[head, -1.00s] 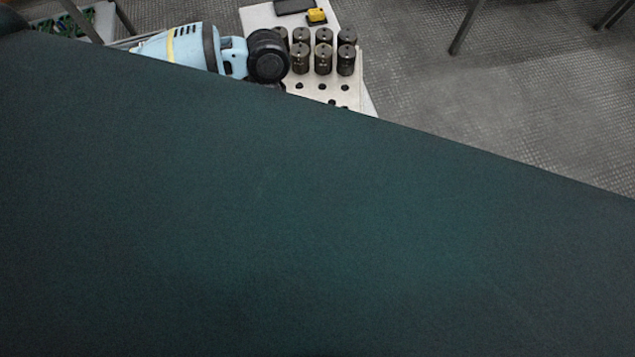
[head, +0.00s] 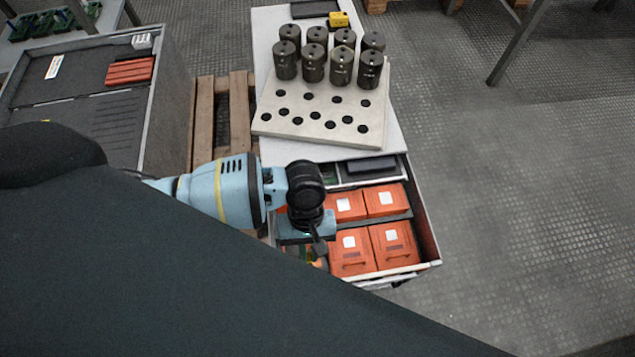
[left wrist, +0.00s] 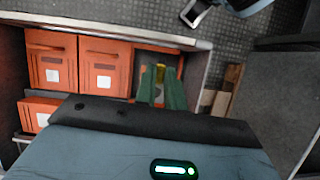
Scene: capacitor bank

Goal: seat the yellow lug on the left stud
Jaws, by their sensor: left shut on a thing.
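My left gripper (head: 318,245) is low over a crate of orange boxes in the head view, at the left of the boxes. In the left wrist view its two green fingers (left wrist: 163,88) are close together. In the head view the piece cannot be made out at the gripper. I cannot pick out the left stud in either view. My right gripper is not in view.
The crate (head: 428,215) holds orange boxes (head: 352,252). Behind it a pale board (head: 270,125) has holes and several dark cylinders (head: 341,67). A yellow object (head: 339,19) lies beyond them. A grey case (head: 150,100) and a wooden pallet (head: 205,120) are at left. Floor at right is clear.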

